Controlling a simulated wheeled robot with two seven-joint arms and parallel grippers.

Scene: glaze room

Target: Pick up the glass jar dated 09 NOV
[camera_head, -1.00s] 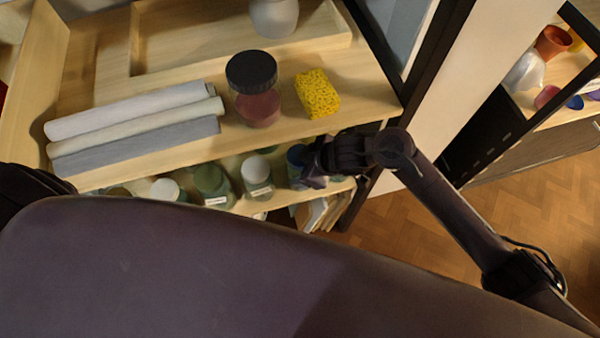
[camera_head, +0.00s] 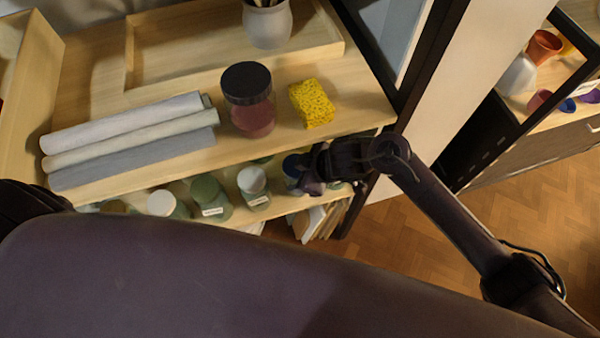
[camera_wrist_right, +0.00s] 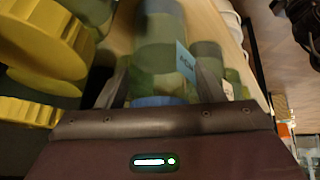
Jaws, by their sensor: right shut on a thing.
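My right gripper (camera_head: 306,178) is at the right end of the lower shelf, by a jar with a blue lid (camera_head: 292,166). In the right wrist view, my right gripper (camera_wrist_right: 160,78) is shut on a greenish glass jar (camera_wrist_right: 158,50), one finger on each side. The blue lid (camera_wrist_right: 157,101) is at the near end of this jar. A pale blue label (camera_wrist_right: 185,62) is on its side, but I cannot read its date. More jars stand to the left: one with a green lid (camera_head: 205,187) and two with white lids (camera_head: 252,180) (camera_head: 161,202). My left gripper is not in view.
The upper shelf (camera_head: 110,100) holds rolled cloths (camera_head: 130,140), a dark-lidded jar (camera_head: 249,98), a yellow sponge (camera_head: 312,103) and a grey pot (camera_head: 268,24). A dark post (camera_head: 425,60) stands to the right. Large yellow ribbed lids (camera_wrist_right: 45,40) are close in the right wrist view.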

